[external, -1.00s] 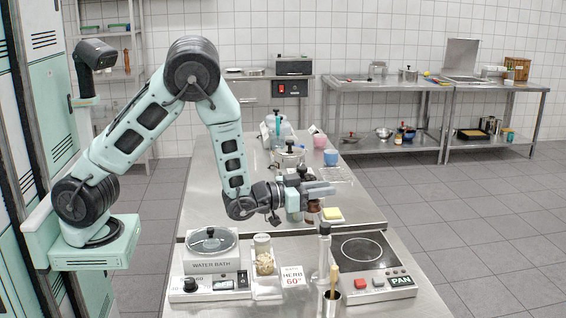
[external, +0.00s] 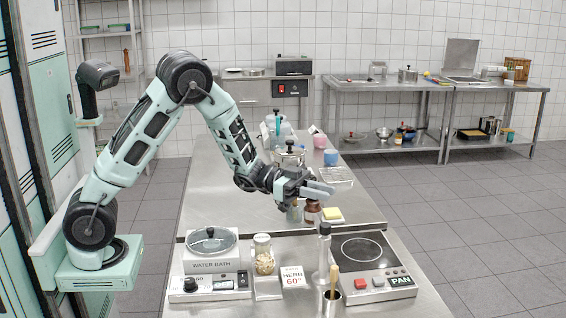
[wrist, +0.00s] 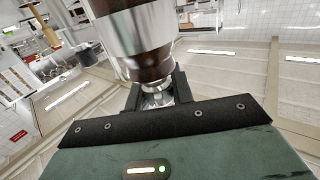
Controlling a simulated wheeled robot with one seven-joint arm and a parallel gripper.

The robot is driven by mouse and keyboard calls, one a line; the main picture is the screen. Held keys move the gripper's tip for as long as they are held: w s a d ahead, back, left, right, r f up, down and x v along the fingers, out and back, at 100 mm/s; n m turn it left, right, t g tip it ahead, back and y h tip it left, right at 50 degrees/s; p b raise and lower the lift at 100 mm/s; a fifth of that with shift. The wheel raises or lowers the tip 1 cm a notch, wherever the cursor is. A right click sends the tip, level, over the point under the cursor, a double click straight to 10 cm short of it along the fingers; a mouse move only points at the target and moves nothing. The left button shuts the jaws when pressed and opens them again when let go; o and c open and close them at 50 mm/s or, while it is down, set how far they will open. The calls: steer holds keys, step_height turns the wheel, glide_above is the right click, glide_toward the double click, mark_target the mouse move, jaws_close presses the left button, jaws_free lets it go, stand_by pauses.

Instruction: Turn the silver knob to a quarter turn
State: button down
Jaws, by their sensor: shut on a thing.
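My gripper (external: 312,192) is low over the far bench, directly above a brown bottle-like body (external: 311,213) that stands upright near the bench's front edge. In the wrist view my gripper (wrist: 157,92) is shut on a small shiny silver piece, which looks like the silver knob (wrist: 157,98), at the narrow end of the dark brown body (wrist: 150,66). That body has a broad silver band (wrist: 130,30). The fingers hide the sides of the knob, so its turn angle cannot be told. In the external view the knob is hidden behind my gripper.
The near bench holds a water bath (external: 212,244), a jar (external: 264,255) and a hot plate (external: 362,248).

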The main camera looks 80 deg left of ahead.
steer(key=m+g+h, duration=0.4)
steer(key=g, duration=0.1)
steer(key=shift+s+d+h+p, duration=0.2)
steer(key=shift+s+h+p, duration=0.05)
steer(key=shift+h+p, duration=0.05)
steer(key=shift+s+d+m+g+h+p, duration=0.15)
steer(key=shift+m+g+h, duration=0.35)
steer(key=shift+m+g, duration=0.7)
steer(key=shift+s+m+g+h+p, duration=0.2)
steer(key=shift+m+g+h, duration=0.45)
steer(key=shift+g, duration=0.85)
steer(key=shift+m, duration=0.25)
steer(key=c, duration=1.2)
jaws_free()
steer(key=shift+c, duration=0.2)
